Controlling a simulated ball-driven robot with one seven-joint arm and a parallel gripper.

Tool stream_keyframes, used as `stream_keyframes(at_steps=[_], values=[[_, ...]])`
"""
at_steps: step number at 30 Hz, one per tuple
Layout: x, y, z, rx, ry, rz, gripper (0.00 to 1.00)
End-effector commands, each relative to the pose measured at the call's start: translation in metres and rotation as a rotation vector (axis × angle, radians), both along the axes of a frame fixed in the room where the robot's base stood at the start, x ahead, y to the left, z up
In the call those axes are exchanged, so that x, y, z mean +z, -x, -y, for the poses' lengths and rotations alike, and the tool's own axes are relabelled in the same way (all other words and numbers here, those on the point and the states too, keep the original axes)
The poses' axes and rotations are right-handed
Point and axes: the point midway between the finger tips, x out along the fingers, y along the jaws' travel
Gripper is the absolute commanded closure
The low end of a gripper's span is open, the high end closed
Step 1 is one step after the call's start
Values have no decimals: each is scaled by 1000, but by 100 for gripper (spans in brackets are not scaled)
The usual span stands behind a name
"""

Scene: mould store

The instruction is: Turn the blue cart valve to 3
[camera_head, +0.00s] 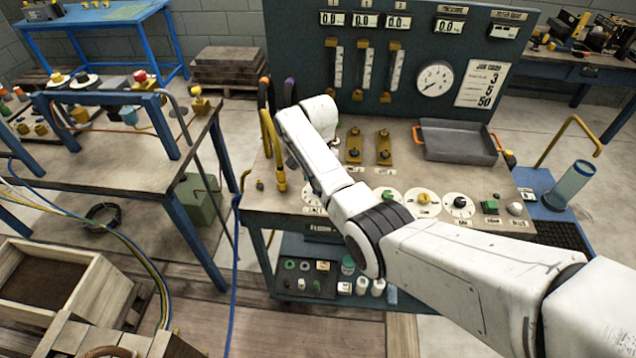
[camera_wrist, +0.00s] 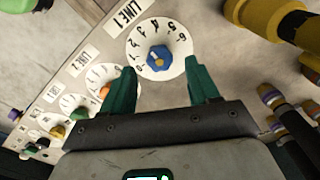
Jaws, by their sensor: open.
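The blue valve knob (camera_wrist: 158,58) sits on a round white numbered dial (camera_wrist: 172,33) in the wrist view. A pale mark shows on the knob, but I cannot tell which number it points to. My gripper (camera_wrist: 160,68) is open, with one teal finger on each side of the knob's lower part. The fingertips look apart from the knob; how far they are above the panel is unclear. In the head view my arm hides the gripper and most of that dial.
More dials line the bench top, with an orange knob (camera_wrist: 105,90), a green knob (camera_head: 388,196), a yellow knob (camera_head: 424,198) and a black knob (camera_head: 460,202). Yellow fittings (camera_wrist: 265,18) stand beyond the dial. A grey tray (camera_head: 455,140) lies at the back right.

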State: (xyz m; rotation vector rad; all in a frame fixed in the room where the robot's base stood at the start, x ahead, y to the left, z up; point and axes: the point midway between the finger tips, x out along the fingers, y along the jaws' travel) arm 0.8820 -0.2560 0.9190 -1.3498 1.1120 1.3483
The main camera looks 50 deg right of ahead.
Motion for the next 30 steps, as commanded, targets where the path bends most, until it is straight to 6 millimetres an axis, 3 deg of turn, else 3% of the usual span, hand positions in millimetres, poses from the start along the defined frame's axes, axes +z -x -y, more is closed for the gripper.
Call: stream_keyframes(at_steps=[6, 12, 30], values=[[43, -1, 0, 0, 1, 4, 40], [70, -1, 0, -1, 1, 2, 40], [79, 0, 0, 0, 0, 0, 40]])
